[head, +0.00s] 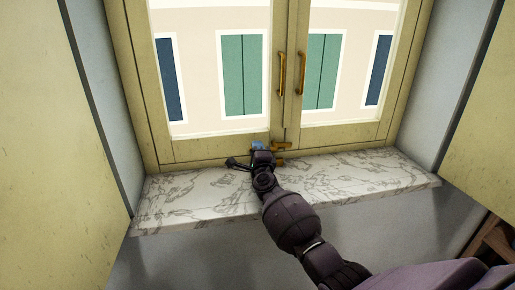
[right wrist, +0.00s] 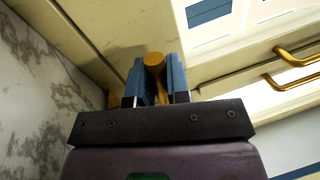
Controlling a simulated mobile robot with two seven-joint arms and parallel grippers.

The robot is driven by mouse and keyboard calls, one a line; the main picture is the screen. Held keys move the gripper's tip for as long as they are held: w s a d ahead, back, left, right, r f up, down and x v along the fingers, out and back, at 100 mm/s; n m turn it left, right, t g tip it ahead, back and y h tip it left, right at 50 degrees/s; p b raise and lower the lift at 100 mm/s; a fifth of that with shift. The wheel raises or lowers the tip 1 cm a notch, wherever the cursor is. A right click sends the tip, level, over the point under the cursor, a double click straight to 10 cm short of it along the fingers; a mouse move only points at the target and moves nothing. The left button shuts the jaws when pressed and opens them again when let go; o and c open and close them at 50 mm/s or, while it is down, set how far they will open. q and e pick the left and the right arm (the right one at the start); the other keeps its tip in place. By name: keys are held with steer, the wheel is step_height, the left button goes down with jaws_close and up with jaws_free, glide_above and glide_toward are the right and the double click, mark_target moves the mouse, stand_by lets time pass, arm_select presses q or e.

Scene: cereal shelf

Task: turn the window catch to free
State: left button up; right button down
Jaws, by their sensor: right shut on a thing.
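The window catch is a brass piece (head: 281,147) low on the window where the two sashes meet. My right gripper (head: 260,147) is at the catch, just above the marble sill. In the right wrist view, the rounded brass end of the catch (right wrist: 154,62) sits between the two blue fingers of my right gripper (right wrist: 154,82), which is shut on it. Much of the catch is hidden behind the fingers, so its full angle is hard to tell. My left gripper is not in view.
The window (head: 200,150) has two closed yellowish sashes with brass pull handles (head: 282,74) (head: 300,73). A marble sill (head: 370,180) runs below and is bare apart from my arm above it. Yellowish panels (head: 40,150) (head: 490,120) stand at both sides.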

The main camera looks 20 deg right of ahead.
steer(key=shift+f, duration=0.15)
stand_by(0.3)
steer(key=c, duration=1.1)
jaws_free()
steer(key=shift+s, duration=0.1)
steer(key=shift+p+v, duration=0.7)
steer(key=shift+v, duration=3)
steer(key=shift+c, duration=0.2)
